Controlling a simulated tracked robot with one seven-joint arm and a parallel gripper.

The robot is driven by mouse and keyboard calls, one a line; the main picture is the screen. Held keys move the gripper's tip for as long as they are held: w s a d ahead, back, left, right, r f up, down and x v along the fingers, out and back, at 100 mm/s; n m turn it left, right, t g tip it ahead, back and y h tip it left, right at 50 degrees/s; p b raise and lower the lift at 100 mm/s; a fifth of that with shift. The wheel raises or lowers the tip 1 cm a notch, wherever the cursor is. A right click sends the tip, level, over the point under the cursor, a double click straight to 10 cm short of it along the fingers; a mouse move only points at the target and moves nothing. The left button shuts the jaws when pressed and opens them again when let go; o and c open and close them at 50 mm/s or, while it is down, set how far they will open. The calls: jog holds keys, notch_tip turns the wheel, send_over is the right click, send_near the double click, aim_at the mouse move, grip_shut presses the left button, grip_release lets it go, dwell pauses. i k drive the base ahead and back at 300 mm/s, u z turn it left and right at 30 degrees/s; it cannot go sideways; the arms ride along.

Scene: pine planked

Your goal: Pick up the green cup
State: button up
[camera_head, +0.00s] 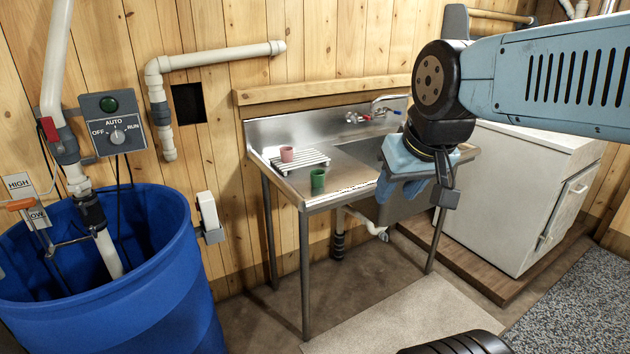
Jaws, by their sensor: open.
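The green cup (318,181) stands upright on the steel drainboard of the sink unit (352,172), near its front edge. My gripper (384,200) hangs at the end of my arm, in front of the basin and to the right of the cup in the picture. Its light blue fingers are open, and I see nothing between them. A clear gap shows between the fingers and the cup. My gripper and wrist hide part of the basin.
A pink cup (287,153) stands on a white slatted rack (299,160) behind the green cup. A tap (368,117) is at the back wall. A blue barrel (150,280) stands left, a white cabinet (510,190) right. The floor in front is mostly clear around a mat (400,312).

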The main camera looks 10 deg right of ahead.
aim_at(318, 179)
jog(key=u, duration=0.05)
jog(key=i, duration=1)
jog(key=z, duration=0.05)
